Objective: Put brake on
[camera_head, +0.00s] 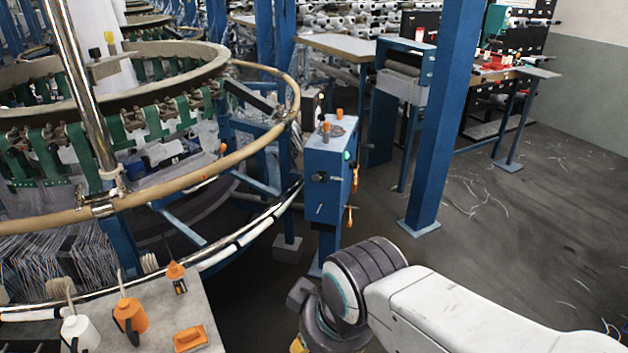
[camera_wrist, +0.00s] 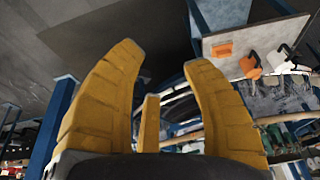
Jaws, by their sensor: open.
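A blue control box (camera_head: 330,175) stands on a post beside the circular loom (camera_head: 190,185) in the head view. It has orange-topped knobs (camera_head: 326,128) on top and orange handles (camera_head: 350,216) on its right side. I cannot tell which part is the brake. My gripper (camera_wrist: 165,58) has its yellow fingers spread apart, with nothing between them in the wrist view. In the head view only a yellow sliver of it (camera_head: 298,345) shows at the bottom edge, below and apart from the box. The rest is hidden by my arm.
A small table (camera_head: 165,310) at the lower left holds an orange bottle (camera_head: 131,314), a white bottle (camera_head: 80,332) and an orange block (camera_head: 190,338). A blue pillar (camera_head: 443,120) stands right of the box. The floor (camera_head: 500,240) at the right is clear apart from thread scraps.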

